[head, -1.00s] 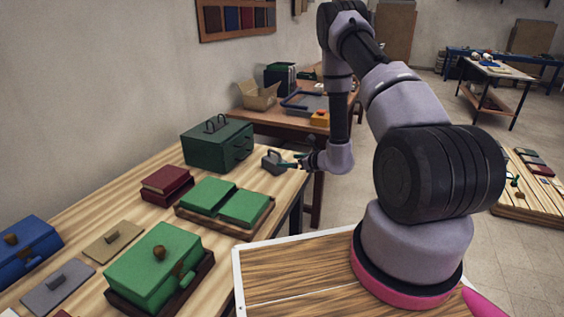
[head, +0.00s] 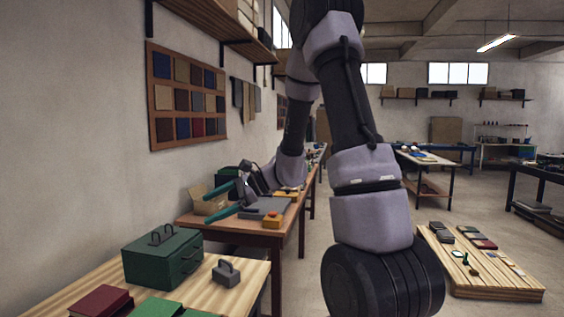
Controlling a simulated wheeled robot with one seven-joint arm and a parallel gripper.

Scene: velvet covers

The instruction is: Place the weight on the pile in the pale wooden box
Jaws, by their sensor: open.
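The weight (head: 227,272), a grey block with a loop handle, stands upright on the near pale-topped table, right of a dark green metal box and close to the table's right end. My gripper (head: 216,203) is raised above and beyond it, with its two teal fingers spread, pointing left, and nothing between them. It is apart from the weight. I cannot make out a pale wooden box with a pile in this view. An open tan box (head: 208,203) stands on the farther table, partly behind the fingers; its material is unclear.
The dark green box (head: 162,257) with handles stands close left of the weight. A dark red book-like block (head: 101,301) and green covers (head: 158,308) are cut off below.

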